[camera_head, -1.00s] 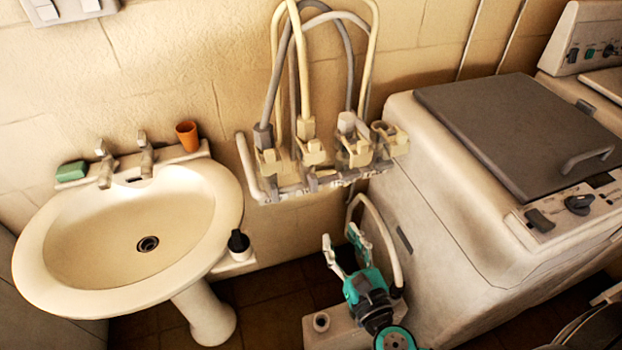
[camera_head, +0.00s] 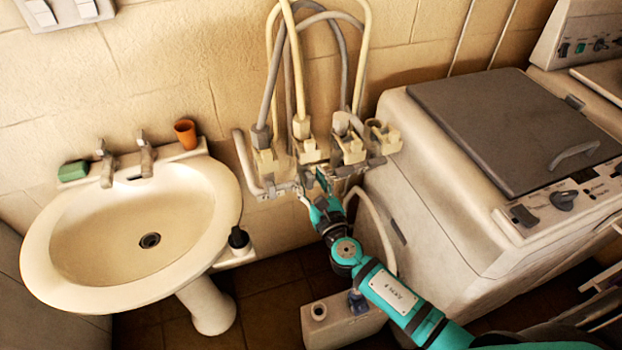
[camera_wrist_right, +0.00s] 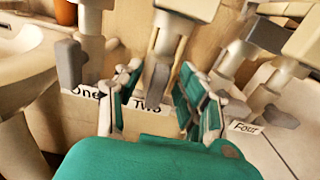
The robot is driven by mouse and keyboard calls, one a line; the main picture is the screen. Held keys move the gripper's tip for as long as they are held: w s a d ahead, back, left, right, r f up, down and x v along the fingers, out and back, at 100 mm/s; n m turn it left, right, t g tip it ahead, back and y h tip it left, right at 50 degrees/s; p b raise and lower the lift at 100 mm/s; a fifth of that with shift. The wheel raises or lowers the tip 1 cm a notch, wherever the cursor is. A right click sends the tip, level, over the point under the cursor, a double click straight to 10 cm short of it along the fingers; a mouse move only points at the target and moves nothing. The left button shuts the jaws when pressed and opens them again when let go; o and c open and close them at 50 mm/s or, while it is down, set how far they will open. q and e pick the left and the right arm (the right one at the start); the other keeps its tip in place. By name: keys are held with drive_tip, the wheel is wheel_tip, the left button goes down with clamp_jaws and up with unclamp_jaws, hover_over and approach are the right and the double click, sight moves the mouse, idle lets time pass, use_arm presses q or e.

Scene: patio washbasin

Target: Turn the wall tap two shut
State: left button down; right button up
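A row of wall taps hangs on the wall between the basin and the washing machine. Wall tap two (camera_head: 308,152) is second from the left, with a hose on it. In the right wrist view wall tap two (camera_wrist_right: 182,28) has a grey lever (camera_wrist_right: 156,85) hanging down above the label "Two" (camera_wrist_right: 150,104). My right gripper (camera_head: 312,187) is just below the taps. In the right wrist view the right gripper (camera_wrist_right: 158,100) is open, with one finger each side of the lever. Whether a finger touches it, I cannot tell. My left gripper is not in view.
Tap one (camera_wrist_right: 90,45) is close on the left of my fingers. Label "Four" (camera_wrist_right: 245,127) shows on the right. The washbasin (camera_head: 35,235) stands left, the washing machine (camera_head: 440,190) right. A pale container (camera_head: 345,322) stands below my right arm.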

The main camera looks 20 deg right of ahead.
clamp_jaws()
idle(0.3)
drive_tip(key=shift+f+m, duration=0.1)
drive_tip(key=shift+m, duration=0.2)
drive_tip(key=m+b, duration=0.2)
drive_tip(key=shift+d+f+m, duration=0.1)
drive_tip(key=shift+d+m, duration=0.1)
drive_tip(key=shift+m, duration=0.1)
drive_tip(key=m+b, duration=0.1)
drive_tip(key=m, duration=0.4)
drive_tip(key=m+b, duration=0.2)
drive_tip(key=m, duration=0.2)
drive_tip(key=d+f+m+b, duration=0.1)
drive_tip(key=m, duration=0.4)
drive_tip(key=shift+m+b, duration=0.3)
